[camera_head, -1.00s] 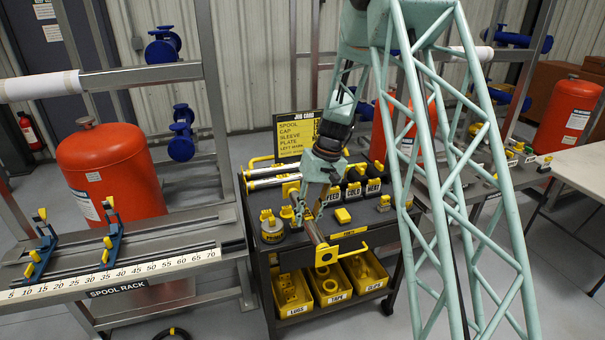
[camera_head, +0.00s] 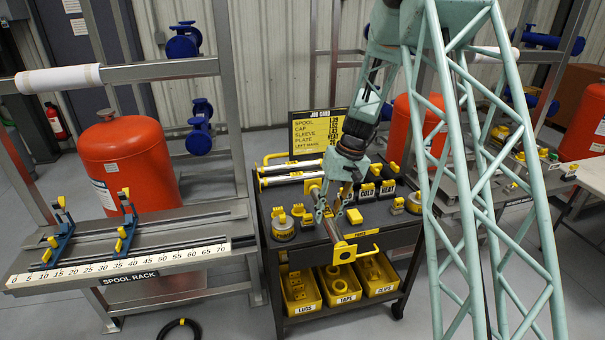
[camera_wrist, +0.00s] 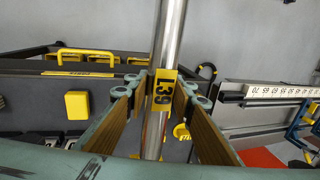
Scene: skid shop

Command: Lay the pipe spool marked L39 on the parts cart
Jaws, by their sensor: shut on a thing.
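My gripper (camera_head: 335,203) is over the parts cart (camera_head: 400,238), shut on a pipe spool. The spool is a thin silver pipe in the wrist view (camera_wrist: 170,40), with a yellow band marked L39 (camera_wrist: 162,92) between the fingers. In the head view the pipe (camera_head: 331,230) slants toward the cart's front edge, its near end by a yellow fitting (camera_head: 343,252). The fingers hide part of it. I cannot tell whether the spool touches the cart top.
Yellow-handled parts and labelled blocks (camera_head: 367,190) stand on the cart top, with two silver tubes (camera_head: 291,167) at its back left. Yellow bins (camera_head: 340,285) sit below. The spool rack (camera_head: 170,258) is left, with blue supports. A black hose (camera_head: 180,328) lies on the floor.

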